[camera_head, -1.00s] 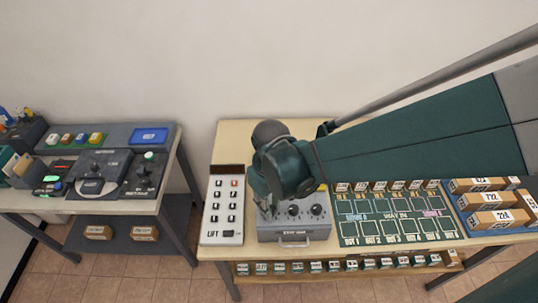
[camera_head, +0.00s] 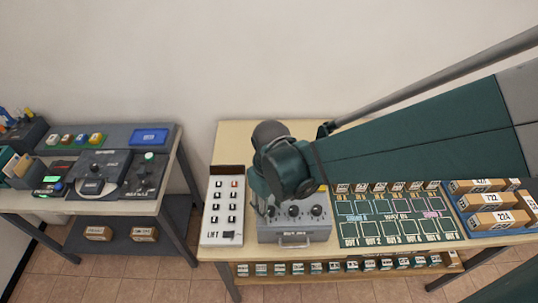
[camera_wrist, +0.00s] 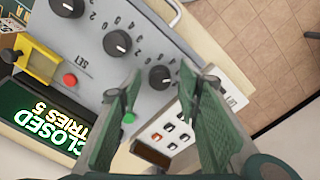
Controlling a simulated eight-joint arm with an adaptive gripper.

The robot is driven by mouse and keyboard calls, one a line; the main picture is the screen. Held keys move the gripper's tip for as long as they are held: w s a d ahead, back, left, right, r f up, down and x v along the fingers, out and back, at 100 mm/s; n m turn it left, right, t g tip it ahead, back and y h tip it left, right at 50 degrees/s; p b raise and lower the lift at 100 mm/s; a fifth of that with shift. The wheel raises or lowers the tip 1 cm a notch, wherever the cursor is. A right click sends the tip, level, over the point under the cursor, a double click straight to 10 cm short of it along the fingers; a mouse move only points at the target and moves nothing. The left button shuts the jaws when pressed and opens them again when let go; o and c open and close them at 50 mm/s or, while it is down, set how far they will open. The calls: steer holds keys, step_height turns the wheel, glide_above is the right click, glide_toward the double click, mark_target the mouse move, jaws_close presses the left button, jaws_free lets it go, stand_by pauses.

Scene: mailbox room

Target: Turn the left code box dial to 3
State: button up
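The code box (camera_head: 293,234) is a grey case with a row of black dials on the front table; it fills the upper left of the wrist view (camera_wrist: 92,75). Its left dial (camera_wrist: 160,77), the one nearest the lift panel, lies between my fingertips in the wrist view. The middle dial (camera_wrist: 117,43) and right dial (camera_wrist: 69,7) are clear of the fingers. My gripper (camera_wrist: 160,78) is open, with a gap visible between each finger and the left dial. In the head view my arm hides most of the gripper. The left dial's exact setting is unclear.
The white lift panel (camera_head: 222,208) with several buttons stands close left of the box. A green sorting board (camera_head: 398,218) lies right of it, with parcels (camera_head: 492,198) beyond. The wrist view shows a red button (camera_wrist: 70,80) and yellow part (camera_wrist: 38,63) on the box.

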mark_target(275, 210)
steer(key=shift+r, duration=0.1)
step_height(275, 210, up, 12)
stand_by(1.0)
stand_by(0.6)
steer(key=s+d+r+m+t+b, duration=0.1)
steer(key=d+r+m+t, duration=0.1)
steer(key=d, duration=0.8)
steer(key=s+d+r+m+t+b, duration=0.1)
steer(key=d+r+m+t, duration=0.2)
steer(key=d, duration=0.7)
steer(key=m+t, duration=0.2)
steer(key=m, duration=0.1)
steer(key=shift+d, duration=0.25)
